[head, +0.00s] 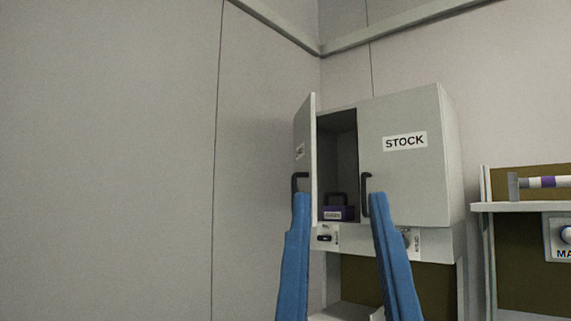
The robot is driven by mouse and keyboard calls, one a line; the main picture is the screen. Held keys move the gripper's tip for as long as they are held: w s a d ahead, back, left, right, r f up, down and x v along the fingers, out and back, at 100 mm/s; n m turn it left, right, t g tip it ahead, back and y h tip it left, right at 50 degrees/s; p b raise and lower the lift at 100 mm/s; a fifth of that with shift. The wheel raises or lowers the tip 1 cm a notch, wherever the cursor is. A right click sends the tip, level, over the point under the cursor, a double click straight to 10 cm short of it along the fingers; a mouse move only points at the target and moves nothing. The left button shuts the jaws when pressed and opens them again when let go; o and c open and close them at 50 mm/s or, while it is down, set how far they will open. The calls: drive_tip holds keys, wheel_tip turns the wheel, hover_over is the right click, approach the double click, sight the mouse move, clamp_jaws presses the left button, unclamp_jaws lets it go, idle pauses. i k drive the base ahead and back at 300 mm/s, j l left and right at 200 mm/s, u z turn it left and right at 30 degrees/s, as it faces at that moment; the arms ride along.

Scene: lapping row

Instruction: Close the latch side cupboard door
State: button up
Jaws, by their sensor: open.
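The grey cupboard (337,112) stands in the corner. Its left door (306,135) is swung open toward me and seen nearly edge-on, with a black handle (295,182) and a small label. Its right door (408,170) is shut, marked STOCK, with a black handle (366,190). My gripper (339,197) is open, its two blue fingers spread in front of the cupboard. The left fingertip overlaps the open door's lower handle end, and the right one is in front of the shut door; I cannot tell whether either touches. The fingers hide parts of the lower panel.
Inside the open side is a purple labelled box (338,213) with a dark handle. Below the doors is a panel with a small black fitting (324,238) and labels. A shelf (525,206) with a banded cylinder stands at right. A bare wall (110,160) is at left.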

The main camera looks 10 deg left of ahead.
sight(303, 180)
drive_tip(key=u, duration=0.15)
drive_tip(key=i+j, duration=0.1)
drive_tip(key=i, duration=1.15)
